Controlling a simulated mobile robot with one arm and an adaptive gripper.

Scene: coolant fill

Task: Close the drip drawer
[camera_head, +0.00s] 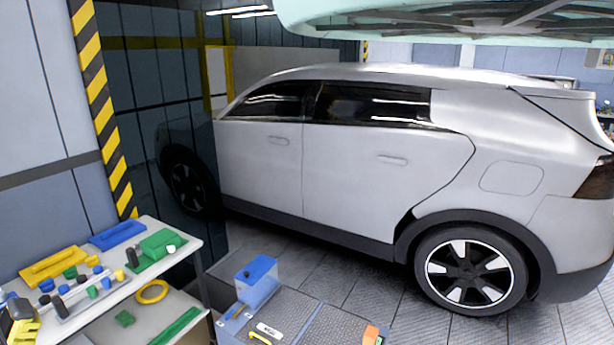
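I cannot pick out the drip drawer for certain. A low grey unit (322,322) with a dark textured top stands at the bottom centre, cut off by the lower picture edge. On its top are a white label (269,330), a yellow handle-like piece (260,338) and an orange block (372,334). A blue-lidded box (257,278) stands at its back left. The front of the unit is out of the picture, so I cannot tell whether a drawer there is open. My gripper does not show in this view.
A two-level bench (190,238) at left holds yellow, blue and green tools and small caps; a yellow ring (152,291) lies on its lower shelf. A silver car (365,165) fills the middle and right. Tiled floor (385,290) is free between the unit and the car.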

